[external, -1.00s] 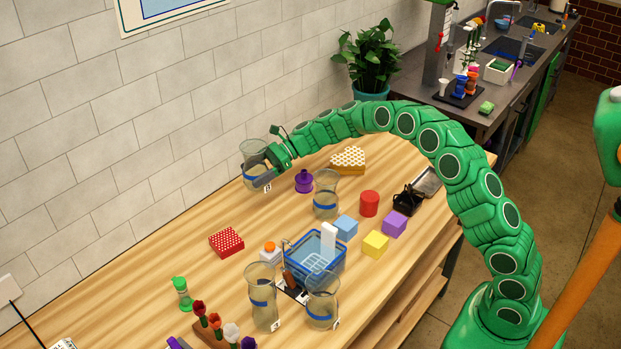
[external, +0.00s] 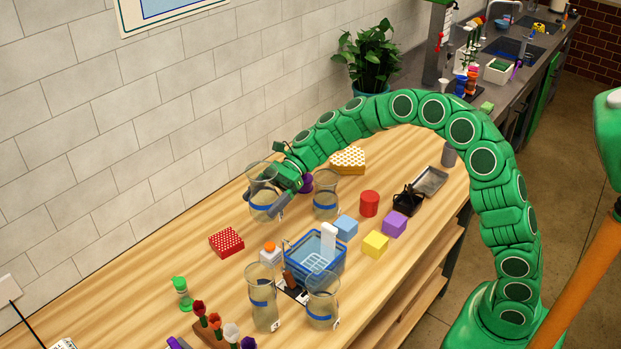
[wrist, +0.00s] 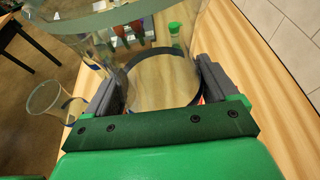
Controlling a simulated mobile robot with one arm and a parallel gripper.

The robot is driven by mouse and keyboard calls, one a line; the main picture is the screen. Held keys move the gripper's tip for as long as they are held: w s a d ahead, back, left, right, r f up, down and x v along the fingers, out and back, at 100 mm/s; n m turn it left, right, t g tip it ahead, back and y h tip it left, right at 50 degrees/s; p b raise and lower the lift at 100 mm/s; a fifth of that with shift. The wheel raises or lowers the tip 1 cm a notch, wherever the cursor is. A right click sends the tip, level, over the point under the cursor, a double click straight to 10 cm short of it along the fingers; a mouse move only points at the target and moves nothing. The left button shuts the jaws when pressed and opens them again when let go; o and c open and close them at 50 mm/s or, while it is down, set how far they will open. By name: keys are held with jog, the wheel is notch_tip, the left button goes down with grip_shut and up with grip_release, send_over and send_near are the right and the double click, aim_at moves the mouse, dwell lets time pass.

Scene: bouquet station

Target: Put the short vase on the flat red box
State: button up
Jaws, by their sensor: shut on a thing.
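My gripper (external: 281,192) is shut on a clear glass vase with a blue band, the short vase (external: 261,195). In the wrist view the vase (wrist: 160,82) stands between the two grey fingers, its wide rim toward the top. The flat red box (external: 226,243), with a dotted top, lies on the table to the lower left of the held vase, apart from it in the external view. I cannot tell exactly how high the vase is above the table.
Another glass vase (external: 325,197) stands just right of the held one. Two taller vases (external: 262,300) stand nearer the front, beside a blue basket (external: 316,257). A white bottle with an orange cap (external: 270,254) is right of the red box. Table left of the box is clear.

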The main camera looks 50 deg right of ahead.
jog(key=shift+w+a+f, duration=0.85)
jog(key=shift+w+f, duration=0.8)
jog(key=shift+w, duration=0.45)
jog(key=shift+w+a+f, duration=0.9)
jog(key=shift+w+f, duration=0.7)
jog(key=shift+w, duration=0.55)
jog(key=shift+w+a+f, duration=0.85)
jog(key=shift+w+f, duration=0.8)
jog(key=shift+w, duration=0.45)
jog(key=shift+f, duration=1.5)
jog(key=shift+f, duration=0.1)
jog(key=o, duration=1.3)
jog(key=shift+o, duration=0.2)
